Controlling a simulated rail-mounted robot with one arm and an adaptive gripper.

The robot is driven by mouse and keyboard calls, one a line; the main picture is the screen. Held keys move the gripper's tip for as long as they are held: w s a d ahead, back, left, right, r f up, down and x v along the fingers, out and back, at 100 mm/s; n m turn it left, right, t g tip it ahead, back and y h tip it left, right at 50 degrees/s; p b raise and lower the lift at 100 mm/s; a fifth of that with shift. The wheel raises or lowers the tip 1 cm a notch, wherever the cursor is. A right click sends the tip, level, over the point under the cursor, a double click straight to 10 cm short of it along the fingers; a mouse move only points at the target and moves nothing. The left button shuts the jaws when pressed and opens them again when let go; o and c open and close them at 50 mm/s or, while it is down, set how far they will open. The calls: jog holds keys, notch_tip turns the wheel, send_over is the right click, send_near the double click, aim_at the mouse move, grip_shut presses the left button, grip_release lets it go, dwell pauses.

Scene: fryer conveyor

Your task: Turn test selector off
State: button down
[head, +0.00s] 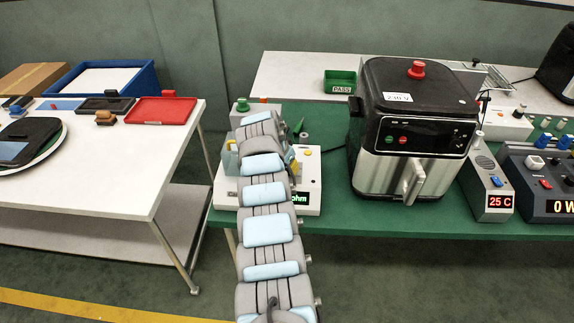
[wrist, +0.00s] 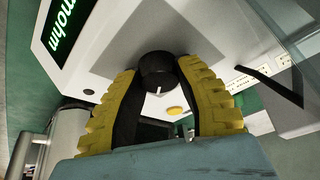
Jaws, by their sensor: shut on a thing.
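The test selector is a black round knob (wrist: 157,68) with a short white mark, on the sloped face of a white tester (wrist: 100,40) in the wrist view. My gripper (wrist: 160,76) is shut on the knob, with one yellow ribbed finger on each side of it. The tester's dark display (wrist: 66,27) shows green letters ending in "mohm". In the head view the white tester (head: 311,172) stands at the left end of the green bench. My arm hides the knob there, and only a bit of a yellow finger shows.
A yellow button (wrist: 174,110) sits close to the knob. The air fryer (head: 414,130) stands right of the tester, with a "25 C" meter (head: 489,187) beyond it. A white table with a red tray (head: 160,110) stands at the left, across a gap.

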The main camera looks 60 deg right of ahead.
jog(key=n+p, duration=0.1)
jog(key=p, duration=0.1)
jog(key=n+t+p, duration=0.1)
jog(key=p, duration=0.1)
jog(key=shift+s+r+n, duration=0.15)
jog(key=shift+r+n, duration=0.05)
jog(key=shift+n, duration=0.2)
jog(key=n+t+p, duration=0.1)
jog(key=n+p, duration=0.1)
jog(key=p, duration=0.1)
jog(key=shift+f+n, duration=0.1)
jog(key=shift+n, duration=0.2)
jog(key=n, duration=0.2)
jog(key=shift+f+n+t+y+p, duration=0.2)
jog(key=shift+n+t+y+p, duration=0.1)
jog(key=shift+t, duration=0.1)
jog(key=shift+n+t+y+b, duration=0.35)
jog(key=shift+n+t, duration=0.25)
jog(key=shift+n, duration=1)
jog(key=c, duration=0.7)
grip_release()
jog(key=shift+o, duration=0.3)
jog(key=shift+r, duration=0.15)
